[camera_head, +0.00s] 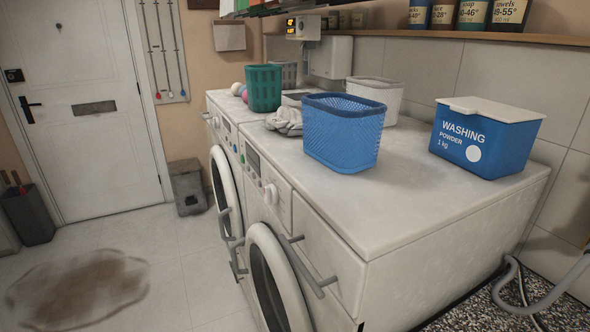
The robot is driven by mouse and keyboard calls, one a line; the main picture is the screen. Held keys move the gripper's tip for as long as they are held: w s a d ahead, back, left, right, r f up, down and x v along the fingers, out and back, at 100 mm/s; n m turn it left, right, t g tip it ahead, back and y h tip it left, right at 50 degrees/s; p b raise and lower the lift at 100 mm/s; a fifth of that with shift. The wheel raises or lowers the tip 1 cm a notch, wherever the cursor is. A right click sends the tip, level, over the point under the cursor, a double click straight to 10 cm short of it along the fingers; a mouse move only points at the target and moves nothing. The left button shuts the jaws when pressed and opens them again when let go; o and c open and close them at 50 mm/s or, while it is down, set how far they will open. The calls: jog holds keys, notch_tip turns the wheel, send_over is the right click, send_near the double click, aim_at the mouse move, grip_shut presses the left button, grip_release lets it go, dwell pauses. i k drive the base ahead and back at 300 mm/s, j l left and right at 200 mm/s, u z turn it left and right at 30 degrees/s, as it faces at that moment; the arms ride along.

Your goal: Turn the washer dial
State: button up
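Two white washers stand side by side along the right wall. The nearer washer (420,225) shows its top, its side and, at an angle, its front. A round white dial (271,194) sits on its front panel, right of a dark display (252,160) and several small coloured buttons. The dial's pointer setting is too small to read. The farther washer (214,108) has its own panel with a display and buttons. My gripper is not in view.
A blue basket (344,135), a green basket (263,88), a white basket (375,98), a grey cloth (286,121) and a blue washing powder box (484,140) stand on top. Bar handles (308,268) jut from the front. The floor left has a brown stain (78,287); a grey hose (545,295) lies right.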

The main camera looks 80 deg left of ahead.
aim_at(271, 194)
jog(key=u, duration=1.95)
